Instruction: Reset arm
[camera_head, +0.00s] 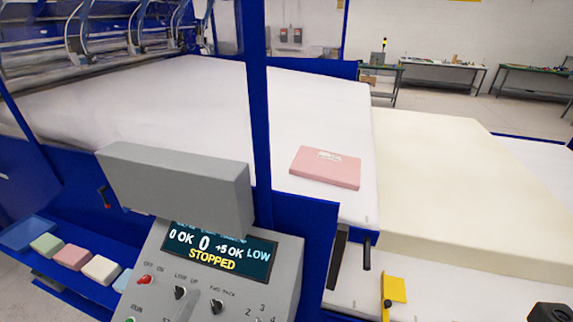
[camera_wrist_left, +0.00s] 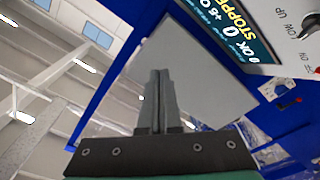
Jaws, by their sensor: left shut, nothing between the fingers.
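My left gripper (camera_wrist_left: 160,78) shows in the left wrist view, with its two dark fingers side by side, shut and empty. Behind the fingers is the plain face of a grey box. In the head view this grey box (camera_head: 180,187) stands above the control panel (camera_head: 265,290). The panel's screen (camera_head: 218,250) reads STOPPED, with OK and LOW marks; part of the screen also shows in the left wrist view (camera_wrist_left: 210,25). I cannot make out the left gripper in the head view. I see no right gripper in either view.
A pink foam block (camera_head: 325,167) with a label lies on the white foam slab (camera_head: 310,110). A cream slab (camera_head: 450,180) lies to its right. A blue post (camera_head: 257,100) rises behind the panel. Several small foam samples (camera_head: 72,256) sit on the blue shelf at lower left.

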